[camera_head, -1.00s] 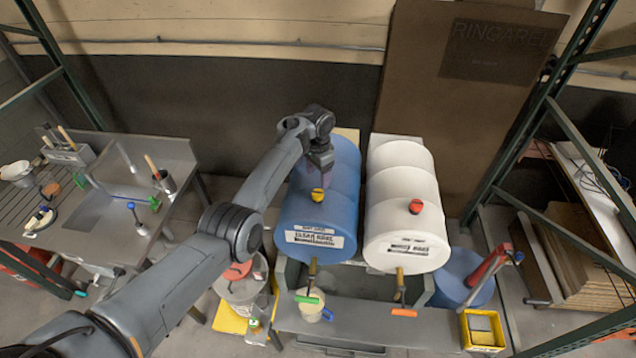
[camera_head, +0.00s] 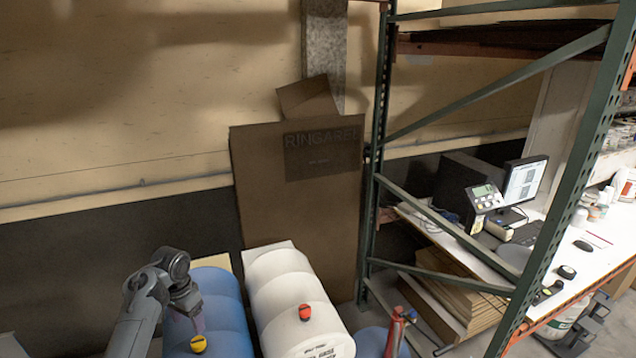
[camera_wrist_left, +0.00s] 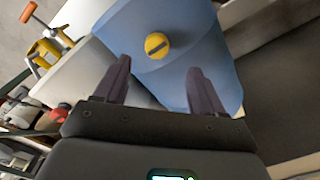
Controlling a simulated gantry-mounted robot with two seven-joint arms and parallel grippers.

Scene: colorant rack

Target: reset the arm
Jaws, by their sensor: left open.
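My left arm comes in at the lower left of the head view. Its gripper (camera_head: 192,312) hangs over the blue drum (camera_head: 226,318), near the drum's yellow cap (camera_head: 198,344). In the left wrist view my left gripper (camera_wrist_left: 160,80) has its two dark fingers spread wide with nothing between them. The blue drum (camera_wrist_left: 190,70) and its yellow cap (camera_wrist_left: 157,46) lie beyond the fingertips. I cannot tell the exact height above the drum. My right gripper does not show in either view.
A white drum (camera_head: 285,290) with a red cap (camera_head: 304,312) lies beside the blue one. A brown cardboard sheet (camera_head: 275,210) stands behind them. A green rack frame (camera_head: 377,150) rises to the right, with a desk (camera_head: 580,240) bearing a monitor (camera_head: 523,180) beyond it.

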